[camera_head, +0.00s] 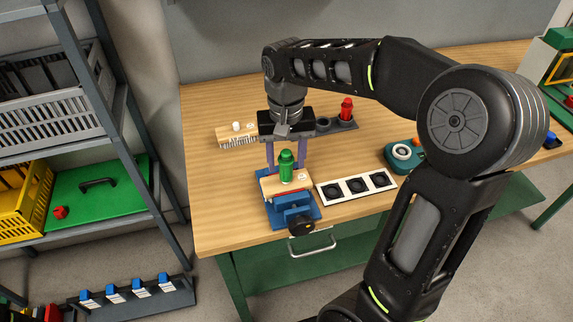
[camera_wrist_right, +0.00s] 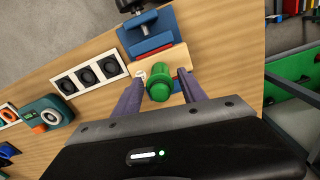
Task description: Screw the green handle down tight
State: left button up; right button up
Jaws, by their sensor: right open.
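The green handle (camera_head: 287,165) stands upright on a light wooden block (camera_head: 272,185) held in a blue vise (camera_head: 291,206) near the table's front edge. In the right wrist view the handle (camera_wrist_right: 158,84) is seen from above. My right gripper (camera_head: 286,160) is open, with its two purple fingers on either side of the handle. In the right wrist view the fingers (camera_wrist_right: 158,90) show a gap on each side of it. Whether the handle sits fully down on the block cannot be told. My left gripper is not in view.
A white tray with black round sockets (camera_head: 357,186) lies right of the vise. A red handle (camera_head: 346,108) stands in a dark rack behind. A brush (camera_head: 238,134) lies back left, and a teal device with a tape-like ring (camera_head: 402,152) sits right. Shelving stands at left.

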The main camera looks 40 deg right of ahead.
jog(key=shift+n, duration=0.5)
jog(key=shift+c, duration=0.2)
